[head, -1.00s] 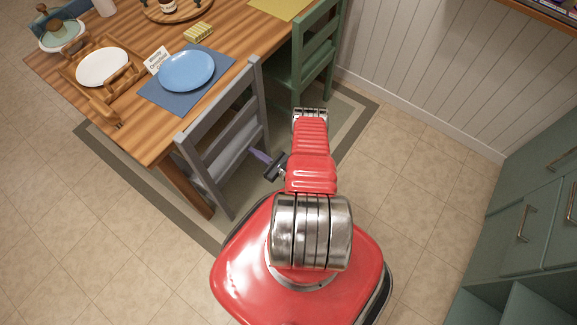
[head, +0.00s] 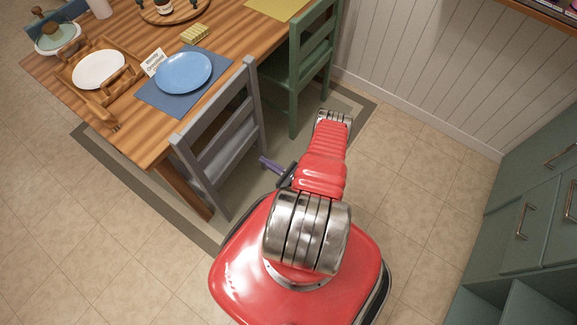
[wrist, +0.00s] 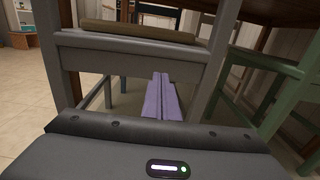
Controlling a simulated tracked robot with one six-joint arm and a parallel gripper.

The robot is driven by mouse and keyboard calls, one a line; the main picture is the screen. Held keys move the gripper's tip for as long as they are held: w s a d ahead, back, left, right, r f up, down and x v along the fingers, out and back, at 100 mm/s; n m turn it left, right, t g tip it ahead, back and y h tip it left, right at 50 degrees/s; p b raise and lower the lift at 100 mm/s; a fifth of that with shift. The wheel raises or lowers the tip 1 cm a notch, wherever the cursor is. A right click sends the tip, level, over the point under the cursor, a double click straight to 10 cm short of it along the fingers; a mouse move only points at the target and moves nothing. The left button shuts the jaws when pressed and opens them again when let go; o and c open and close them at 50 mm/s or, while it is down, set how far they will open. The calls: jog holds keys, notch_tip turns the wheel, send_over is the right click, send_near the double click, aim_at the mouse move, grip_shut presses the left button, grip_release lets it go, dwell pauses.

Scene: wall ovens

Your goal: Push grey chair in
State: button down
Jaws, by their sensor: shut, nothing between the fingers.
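The grey chair (head: 217,148) stands at the near long side of the wooden table, its slatted back upright just outside the table edge. In the wrist view its frame and seat rail (wrist: 135,55) fill the upper part, with a brown seat pad on top. My gripper (head: 264,160) is low beside the right side of the chair back. Its purple fingers (wrist: 160,96) are together and empty, pointing toward the space below the seat rail. I cannot tell whether the fingertips touch the chair.
The table (head: 140,130) holds a blue plate (head: 183,72) and a wooden tray with a white plate. A green chair (head: 301,70) stands to the right of the grey one. A panelled wall and green cabinets (head: 525,225) bound the right. Tiled floor lies clear at left.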

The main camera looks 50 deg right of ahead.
jog(key=shift+s, duration=1.15)
